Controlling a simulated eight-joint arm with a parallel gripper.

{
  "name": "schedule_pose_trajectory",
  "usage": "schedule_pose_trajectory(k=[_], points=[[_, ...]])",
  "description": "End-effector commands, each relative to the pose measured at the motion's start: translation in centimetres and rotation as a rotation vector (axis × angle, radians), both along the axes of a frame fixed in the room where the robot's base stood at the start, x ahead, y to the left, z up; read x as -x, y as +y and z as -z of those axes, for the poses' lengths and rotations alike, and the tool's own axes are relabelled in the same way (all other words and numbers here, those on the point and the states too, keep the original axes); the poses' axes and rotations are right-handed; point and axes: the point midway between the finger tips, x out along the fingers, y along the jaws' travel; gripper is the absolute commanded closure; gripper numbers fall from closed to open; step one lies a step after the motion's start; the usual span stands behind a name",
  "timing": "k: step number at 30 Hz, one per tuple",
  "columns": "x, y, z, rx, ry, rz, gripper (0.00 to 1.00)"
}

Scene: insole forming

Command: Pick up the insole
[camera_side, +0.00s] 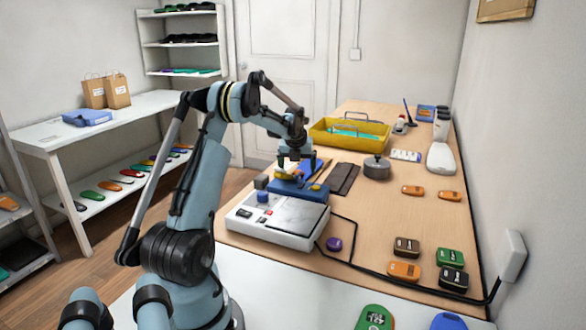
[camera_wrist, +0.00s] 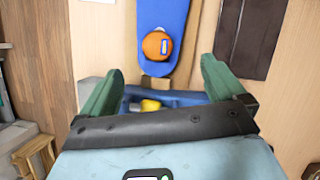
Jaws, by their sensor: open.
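A long blue insole (camera_wrist: 163,14) runs down from the top of the wrist view. An orange round patch with a small blue-and-white mark sits near its rounded lower end. In the side view a blue and orange piece (camera_side: 318,167) shows just beyond my gripper, partly hidden by it. My gripper (camera_side: 292,163) is over the blue fixture at the back of the white machine. In the wrist view its two green fingers (camera_wrist: 161,72) are wide apart, with the insole's rounded end ahead and between their tips. Nothing is visibly held.
A blue fixture (camera_wrist: 180,97) with a yellow part lies below the fingers. The white machine (camera_side: 252,225) stands nearer. Dark flat strips (camera_side: 343,178), a grey round pot (camera_side: 376,168) and a yellow crate (camera_side: 324,138) are close by. The table's middle right is mostly clear.

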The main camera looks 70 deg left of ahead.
Motion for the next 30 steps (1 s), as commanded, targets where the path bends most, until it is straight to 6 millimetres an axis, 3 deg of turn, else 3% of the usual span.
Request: schedule_pose_trajectory(k=[9, 19, 30], points=[[-0.7, 1.3, 3.6, 0.0, 0.0, 0.0, 0.03], [-0.8, 1.5, 4.1, 0.0, 0.0, 0.0, 0.03], [-0.8, 1.4, 4.0, 0.0, 0.0, 0.0, 0.58]])
